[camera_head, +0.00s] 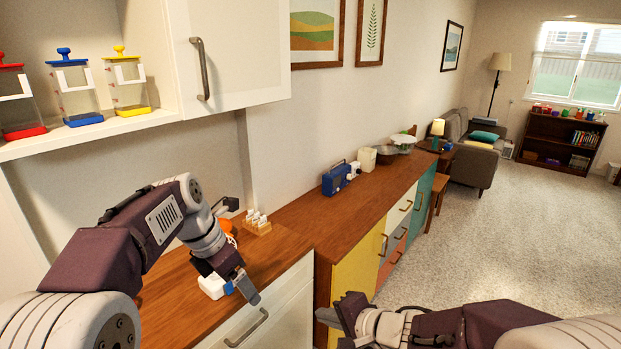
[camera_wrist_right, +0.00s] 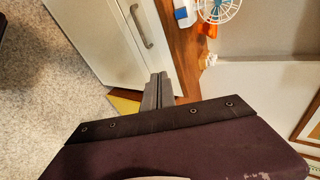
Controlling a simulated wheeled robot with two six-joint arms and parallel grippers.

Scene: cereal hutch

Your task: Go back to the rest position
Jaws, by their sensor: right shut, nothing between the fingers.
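My left arm reaches in from the left over the wooden counter (camera_head: 166,292). Its gripper (camera_head: 247,287) points down near the counter's front edge, beside a white object (camera_head: 212,286); whether its jaws are apart is unclear. My right gripper (camera_head: 338,318) is low in the head view, in front of the yellow cabinet front. In the right wrist view its two fingers (camera_wrist_right: 157,91) lie together with nothing between them. No held object shows at the right gripper.
Red (camera_head: 20,103), blue (camera_head: 76,90) and yellow (camera_head: 127,83) lidded containers stand on the hutch shelf, left of a white door (camera_head: 235,50). A blue radio (camera_head: 336,178) stands on the long sideboard. A drawer handle (camera_head: 247,328) projects below the counter. Open carpet lies right.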

